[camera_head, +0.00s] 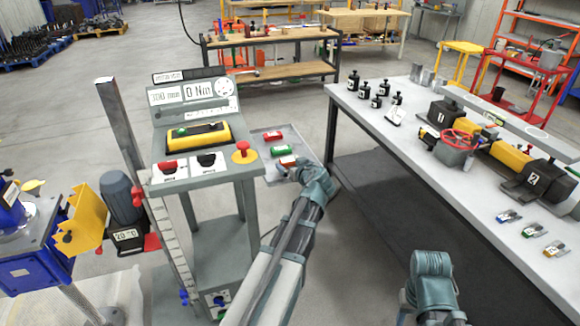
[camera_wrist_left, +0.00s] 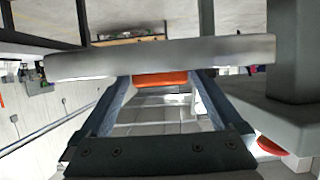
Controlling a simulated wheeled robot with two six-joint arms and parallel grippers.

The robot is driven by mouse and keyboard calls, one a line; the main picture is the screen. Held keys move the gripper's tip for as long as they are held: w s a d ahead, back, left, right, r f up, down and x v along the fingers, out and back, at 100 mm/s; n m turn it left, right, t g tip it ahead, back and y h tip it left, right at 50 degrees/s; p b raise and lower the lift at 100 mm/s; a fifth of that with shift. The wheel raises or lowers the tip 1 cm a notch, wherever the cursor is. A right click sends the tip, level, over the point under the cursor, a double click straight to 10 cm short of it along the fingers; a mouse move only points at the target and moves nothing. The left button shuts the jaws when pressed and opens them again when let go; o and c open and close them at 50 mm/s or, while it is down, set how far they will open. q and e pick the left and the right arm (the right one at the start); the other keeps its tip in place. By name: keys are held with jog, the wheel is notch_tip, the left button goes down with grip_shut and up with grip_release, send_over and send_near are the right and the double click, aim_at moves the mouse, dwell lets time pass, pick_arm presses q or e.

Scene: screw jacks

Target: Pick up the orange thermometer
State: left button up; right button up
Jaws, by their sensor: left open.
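A small tray (camera_head: 262,137) on the right side of the grey console holds a red, a green and an orange-red device. The orange-red one, with a pale label, looks to be the orange thermometer (camera_head: 285,159); it lies nearest my left gripper (camera_head: 287,170) and is partly hidden by it. In the left wrist view an orange block (camera_wrist_left: 162,78) shows between the two open fingers, just below the grey tray edge (camera_wrist_left: 160,56). I cannot tell whether the fingers touch it. My right gripper (camera_head: 432,264) is at the lower right, with its jaws not visible.
The red device (camera_head: 273,136) and green device (camera_head: 283,151) lie just beyond on the tray. The console (camera_head: 205,172) stands close to the left. A long white table (camera_head: 425,165) with jacks and small parts stands to the right.

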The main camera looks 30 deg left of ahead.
aim_at(292, 164)
pick_arm(q)
jog(key=b+x, duration=0.1)
jog(key=x, duration=0.2)
jog(key=shift+w+a+f, duration=0.1)
jog(key=shift+f, duration=0.1)
jog(key=shift+r, duration=0.1)
pick_arm(e)
jog(key=shift+f, duration=0.65)
